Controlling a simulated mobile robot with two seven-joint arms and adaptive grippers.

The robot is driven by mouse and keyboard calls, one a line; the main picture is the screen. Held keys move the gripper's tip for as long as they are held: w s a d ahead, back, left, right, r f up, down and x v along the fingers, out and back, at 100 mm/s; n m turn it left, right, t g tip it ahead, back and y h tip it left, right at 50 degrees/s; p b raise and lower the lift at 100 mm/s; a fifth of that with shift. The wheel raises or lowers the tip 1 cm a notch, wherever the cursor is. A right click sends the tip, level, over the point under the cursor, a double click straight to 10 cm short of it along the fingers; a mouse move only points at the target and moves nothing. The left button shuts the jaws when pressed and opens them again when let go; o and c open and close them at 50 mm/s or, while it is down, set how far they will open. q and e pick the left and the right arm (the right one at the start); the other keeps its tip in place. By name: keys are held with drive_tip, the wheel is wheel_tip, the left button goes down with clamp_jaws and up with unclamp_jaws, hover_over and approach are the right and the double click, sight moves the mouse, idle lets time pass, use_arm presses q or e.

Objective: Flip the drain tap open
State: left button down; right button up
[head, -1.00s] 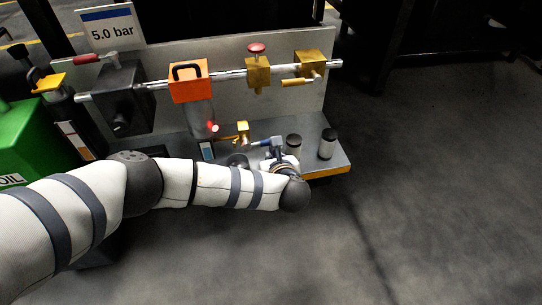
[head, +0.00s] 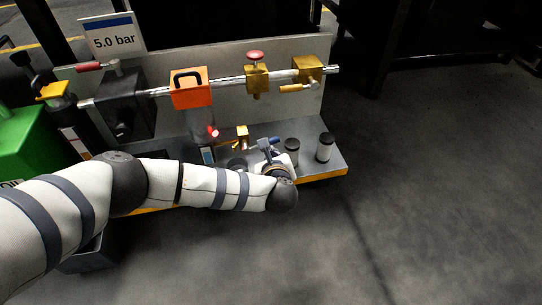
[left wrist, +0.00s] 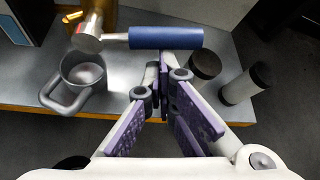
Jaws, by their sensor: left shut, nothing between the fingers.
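The drain tap has a blue lever handle (left wrist: 165,38) on a round metal body (left wrist: 88,36), both at the top of the left wrist view. The handle lies sideways, pointing right from the body. In the head view the brass tap block (head: 242,132) stands low on the bench, partly behind my arm. My left gripper (left wrist: 163,68) is shut and empty. Its purple-padded fingertips are just below the blue handle in the wrist view; I cannot tell whether they touch it. In the head view the left gripper (head: 272,153) is small and partly hidden by my wrist. My right gripper is not in view.
A metal mug (left wrist: 84,78) stands on the grey bench below the tap. Two dark-bodied canisters (head: 292,150) (head: 324,147) stand close right of the gripper. An orange unit (head: 190,87) and a red-knobbed brass valve (head: 256,78) sit on the pipe above. Open floor lies right.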

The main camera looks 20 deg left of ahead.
use_arm(q)
drive_tip(key=s+a+r+n+p, duration=0.1)
drive_tip(key=s+a+r+p, duration=0.1)
drive_tip(key=r, duration=0.4)
drive_tip(key=shift+a+t+h+p, duration=0.35)
drive_tip(key=shift+a+p, duration=0.45)
drive_tip(key=shift+p, duration=0.4)
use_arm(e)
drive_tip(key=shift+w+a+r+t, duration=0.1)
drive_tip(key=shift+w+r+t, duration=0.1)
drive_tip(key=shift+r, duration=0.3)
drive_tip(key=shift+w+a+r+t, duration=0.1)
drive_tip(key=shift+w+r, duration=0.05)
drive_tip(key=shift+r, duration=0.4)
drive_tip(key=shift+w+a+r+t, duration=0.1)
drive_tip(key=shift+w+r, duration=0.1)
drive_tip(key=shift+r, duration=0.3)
use_arm(q)
drive_tip(key=shift+s+a, duration=0.1)
